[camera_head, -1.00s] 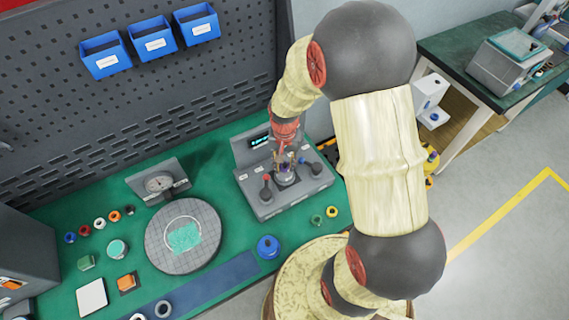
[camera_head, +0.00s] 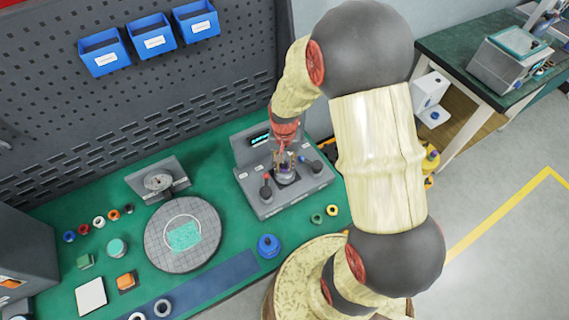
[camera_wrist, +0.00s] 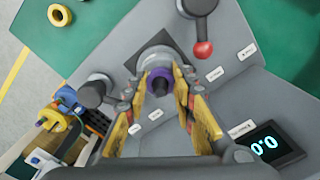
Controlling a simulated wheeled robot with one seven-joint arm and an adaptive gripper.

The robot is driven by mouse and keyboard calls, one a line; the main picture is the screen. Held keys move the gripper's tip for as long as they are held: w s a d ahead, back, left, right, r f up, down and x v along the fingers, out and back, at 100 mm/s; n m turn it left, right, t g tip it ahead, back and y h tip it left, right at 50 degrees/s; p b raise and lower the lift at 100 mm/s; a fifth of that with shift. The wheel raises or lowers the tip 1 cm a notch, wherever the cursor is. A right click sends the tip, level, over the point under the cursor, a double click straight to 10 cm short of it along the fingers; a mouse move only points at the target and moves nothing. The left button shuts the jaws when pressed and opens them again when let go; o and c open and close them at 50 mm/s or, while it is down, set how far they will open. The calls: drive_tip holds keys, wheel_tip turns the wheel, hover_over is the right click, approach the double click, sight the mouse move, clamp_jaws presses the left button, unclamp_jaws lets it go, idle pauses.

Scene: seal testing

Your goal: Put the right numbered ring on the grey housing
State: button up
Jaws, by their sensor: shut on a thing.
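My gripper (camera_wrist: 165,98) is over the test device (camera_head: 293,190), its yellow fingers shut on a purple ring (camera_wrist: 161,74). The grey housing (camera_wrist: 157,52) stands upright in the device's dark square seat, directly beyond the ring in the wrist view. The ring is at or just above the housing's top; I cannot tell whether they touch. No number is readable on the ring. In the head view my gripper (camera_head: 284,160) covers most of the housing, and the ring is too small to make out well.
The device has a red-knobbed lever (camera_wrist: 203,48), a dark knob (camera_wrist: 97,90) and a display (camera_wrist: 266,146) reading 0.0. Several other rings lie at left near the round grid plate (camera_head: 155,258).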

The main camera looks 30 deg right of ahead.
drive_tip(key=o, duration=0.9)
wheel_tip(320, 180, up, 9)
drive_tip(key=p, duration=0.6)
drive_tip(key=shift+r+p, duration=0.1)
drive_tip(key=shift+p, duration=0.25)
drive_tip(key=s+a+r+n+t+b, duration=0.2)
drive_tip(key=s+a+r+b, duration=0.1)
drive_tip(key=s+r, duration=0.2)
drive_tip(key=s+a+r+n+t+b, duration=0.1)
drive_tip(key=s+a+r+n+b, duration=0.2)
drive_tip(key=r, duration=0.4)
drive_tip(key=s+a+r+n+t+b, duration=0.2)
drive_tip(key=s+r+b, duration=0.2)
drive_tip(key=s+r, duration=0.2)
drive_tip(key=shift+s+a+r+n+t, duration=0.15)
drive_tip(key=shift+s+a+n+t, duration=0.2)
drive_tip(key=shift+s, duration=0.2)
